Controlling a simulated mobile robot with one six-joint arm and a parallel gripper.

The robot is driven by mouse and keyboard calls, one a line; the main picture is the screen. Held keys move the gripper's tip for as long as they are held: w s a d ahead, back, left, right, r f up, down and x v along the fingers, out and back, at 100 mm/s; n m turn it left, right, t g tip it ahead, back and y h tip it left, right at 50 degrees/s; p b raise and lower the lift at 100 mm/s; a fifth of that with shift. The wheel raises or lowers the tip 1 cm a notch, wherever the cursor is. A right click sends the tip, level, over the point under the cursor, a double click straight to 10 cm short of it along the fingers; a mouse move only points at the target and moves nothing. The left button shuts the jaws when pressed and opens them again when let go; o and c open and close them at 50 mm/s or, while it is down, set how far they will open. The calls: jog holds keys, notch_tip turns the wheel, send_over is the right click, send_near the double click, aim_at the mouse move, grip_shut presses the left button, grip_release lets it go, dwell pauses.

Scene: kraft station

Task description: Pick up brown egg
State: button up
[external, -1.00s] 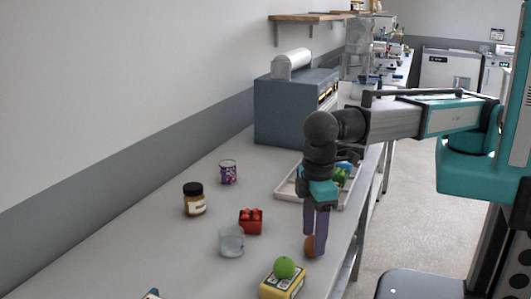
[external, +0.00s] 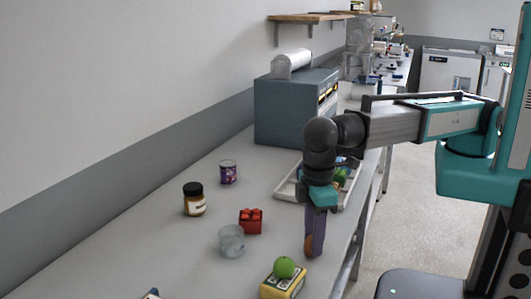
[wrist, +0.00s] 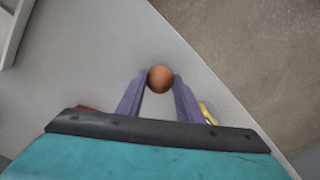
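The brown egg (external: 309,246) is low at the tips of my gripper's purple fingers, near the bench's front edge. In the wrist view the egg (wrist: 160,77) sits between the two fingertips, which appear to touch it on both sides. My gripper (wrist: 160,84) points down and looks shut on the egg. In the external view my gripper (external: 315,248) partly hides the egg, and the fingers overlap. The egg appears to be at bench height; no clear gap shows beneath it.
A yellow box (external: 283,284) with a green round fruit (external: 285,267) stands close in front of the gripper. A glass (external: 231,240), red block (external: 250,221), jar (external: 194,199) and purple can (external: 228,172) stand left. A tray (external: 287,190) lies behind. The bench edge is close on the right.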

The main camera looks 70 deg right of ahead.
jog(key=shift+r, duration=0.15)
jog(key=shift+r+p, duration=1.4)
jog(key=shift+r, duration=0.45)
jog(key=shift+s+d+f, duration=0.15)
jog(key=shift+s+d, duration=0.1)
jog(key=shift+d, duration=0.15)
jog(key=s+d+r+p, duration=0.1)
jog(key=s+d+p, duration=0.2)
jog(key=s+d, duration=0.6)
jog(key=d, duration=0.3)
jog(key=shift+r, duration=0.15)
jog(key=shift+w, duration=0.1)
